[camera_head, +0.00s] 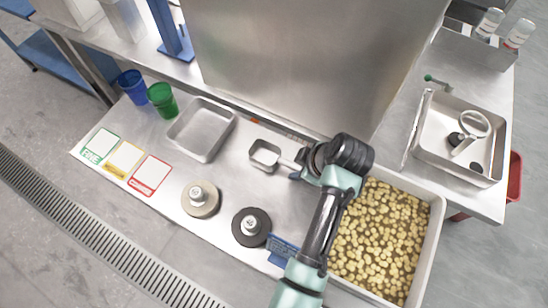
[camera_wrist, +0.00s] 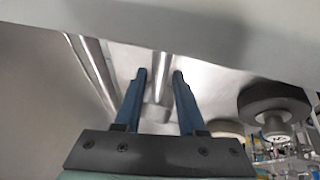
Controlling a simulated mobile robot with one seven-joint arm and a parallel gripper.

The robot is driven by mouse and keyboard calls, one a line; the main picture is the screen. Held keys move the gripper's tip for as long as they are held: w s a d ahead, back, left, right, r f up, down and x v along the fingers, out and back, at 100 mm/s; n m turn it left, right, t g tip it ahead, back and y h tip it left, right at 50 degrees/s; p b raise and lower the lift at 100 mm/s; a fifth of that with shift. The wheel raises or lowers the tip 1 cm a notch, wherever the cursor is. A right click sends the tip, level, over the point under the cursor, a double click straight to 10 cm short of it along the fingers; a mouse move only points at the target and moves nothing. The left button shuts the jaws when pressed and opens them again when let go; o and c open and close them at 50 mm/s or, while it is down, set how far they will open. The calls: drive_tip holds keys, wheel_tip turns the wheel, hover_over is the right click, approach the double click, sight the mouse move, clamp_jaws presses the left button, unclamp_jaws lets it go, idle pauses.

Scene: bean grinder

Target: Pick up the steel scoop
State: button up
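The steel scoop (camera_head: 265,154) lies on the steel bench in the head view, its square bowl to the left and its handle running right toward my gripper. My gripper (camera_head: 296,172) is low at the handle's right end, with my wrist hiding part of that area. In the wrist view the two blue fingers of my gripper (camera_wrist: 160,75) are apart. A narrow grey strip, probably the scoop handle (camera_wrist: 157,108), shows between them, with gaps at its sides. I cannot tell whether either finger touches it.
A bin of pale beans or nuggets (camera_head: 385,240) stands right of my arm. A shallow steel tray (camera_head: 202,130) is left of the scoop. A black knobbed disc (camera_head: 251,228) and a beige one (camera_head: 200,199) lie in front. A tall steel panel (camera_head: 300,60) rises behind.

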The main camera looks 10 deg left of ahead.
drive_tip(key=shift+x, duration=0.8)
clamp_jaws()
drive_tip(key=shift+r, duration=0.2)
